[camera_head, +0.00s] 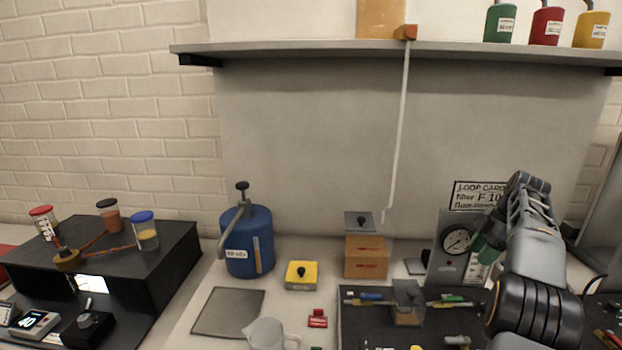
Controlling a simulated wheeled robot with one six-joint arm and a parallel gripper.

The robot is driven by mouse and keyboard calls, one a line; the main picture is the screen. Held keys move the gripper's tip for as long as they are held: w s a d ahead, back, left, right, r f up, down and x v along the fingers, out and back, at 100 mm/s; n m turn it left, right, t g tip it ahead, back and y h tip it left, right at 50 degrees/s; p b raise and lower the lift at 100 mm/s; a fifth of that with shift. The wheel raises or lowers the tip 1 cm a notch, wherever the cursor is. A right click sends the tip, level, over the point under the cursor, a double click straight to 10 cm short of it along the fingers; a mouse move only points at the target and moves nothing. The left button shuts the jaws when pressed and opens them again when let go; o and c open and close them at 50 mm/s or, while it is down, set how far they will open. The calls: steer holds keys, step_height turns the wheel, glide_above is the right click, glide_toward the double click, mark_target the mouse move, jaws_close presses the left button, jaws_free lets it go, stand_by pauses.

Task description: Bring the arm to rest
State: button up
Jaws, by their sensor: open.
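My arm (535,260) rises at the right side of the head view, bent at the elbow. Its end points down and left in front of the grey gauge panel (448,268).
A blue cylinder (247,245), a yellow block (301,275) and an orange box (366,262) stand on the bench. A white jug (268,334) is at the front. A dark tray (352,330) lies left of my arm. A shelf (300,50) overhangs the back; a pale strip (400,130) hangs from it.

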steer(key=s+a+r+m+h, duration=0.25)
steer(key=a+m, duration=0.25)
steer(key=a, duration=0.8)
steer(key=s+a+f+m+t, duration=0.1)
steer(key=s+a+f+m, duration=0.4)
steer(key=s+a, duration=0.3)
steer(key=s+a+f+m+t+h, duration=0.1)
steer(key=s+a+f+m+t, duration=0.1)
steer(key=s+a+f+m, duration=0.3)
steer(key=s+a, duration=0.4)
steer(key=shift+s+f, duration=0.15)
steer(key=shift+s, duration=0.25)
steer(key=shift+h, duration=0.25)
